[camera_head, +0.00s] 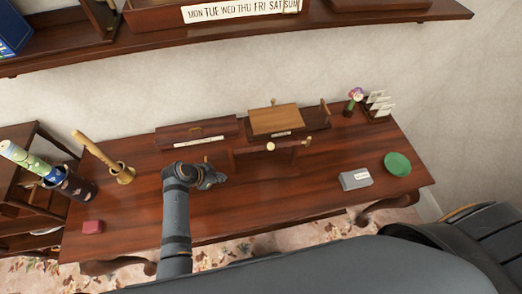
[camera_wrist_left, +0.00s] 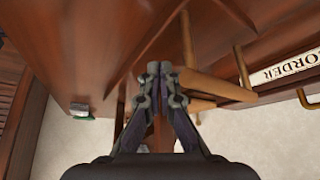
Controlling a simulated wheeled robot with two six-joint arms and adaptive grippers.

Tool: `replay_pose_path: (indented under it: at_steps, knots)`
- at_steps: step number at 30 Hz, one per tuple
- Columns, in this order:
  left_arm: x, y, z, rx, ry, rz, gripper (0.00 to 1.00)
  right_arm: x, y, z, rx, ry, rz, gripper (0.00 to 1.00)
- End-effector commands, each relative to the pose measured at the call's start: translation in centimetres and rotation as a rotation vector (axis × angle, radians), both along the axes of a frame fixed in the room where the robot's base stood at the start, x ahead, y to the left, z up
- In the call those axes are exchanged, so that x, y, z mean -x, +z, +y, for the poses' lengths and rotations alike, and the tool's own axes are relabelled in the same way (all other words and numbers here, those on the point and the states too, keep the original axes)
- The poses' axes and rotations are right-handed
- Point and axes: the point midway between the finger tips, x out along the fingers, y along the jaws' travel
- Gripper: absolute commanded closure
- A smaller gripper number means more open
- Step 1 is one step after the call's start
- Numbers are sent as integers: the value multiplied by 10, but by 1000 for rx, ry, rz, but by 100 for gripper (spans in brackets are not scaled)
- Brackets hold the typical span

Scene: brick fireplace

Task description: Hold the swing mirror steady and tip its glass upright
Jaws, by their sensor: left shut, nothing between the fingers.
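A dark wooden piece that appears to be the swing mirror (camera_head: 262,161) stands mid-desk, with a round knob on its front and a pale peg at its right. Its glass face cannot be made out. My left gripper (camera_head: 221,180) is just left of its lower left side, low over the desk; I cannot tell whether they touch. In the left wrist view the fingers (camera_wrist_left: 160,72) are shut and empty, with wooden parts and pale rods close beyond and to the right. My right gripper is not in view.
Behind stand a tan-topped box (camera_head: 275,120) and a long dark box (camera_head: 197,133). A grey box (camera_head: 355,180) and green dish (camera_head: 397,164) lie right. A brass mortar (camera_head: 123,175) and small red box (camera_head: 93,227) are left. The front middle of the desk is clear.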

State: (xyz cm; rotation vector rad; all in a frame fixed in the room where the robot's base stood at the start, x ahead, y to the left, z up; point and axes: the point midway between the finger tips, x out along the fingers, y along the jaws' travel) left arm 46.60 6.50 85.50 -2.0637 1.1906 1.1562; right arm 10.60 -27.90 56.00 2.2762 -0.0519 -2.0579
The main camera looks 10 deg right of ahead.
Motion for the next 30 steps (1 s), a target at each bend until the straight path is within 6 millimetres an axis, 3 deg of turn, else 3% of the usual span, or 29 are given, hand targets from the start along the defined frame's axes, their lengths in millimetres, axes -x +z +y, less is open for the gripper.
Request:
replay_pose_path:
  at_steps: [30]
  knots:
    - [0, -21, 0, 0, 0, 0, 100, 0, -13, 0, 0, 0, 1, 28]
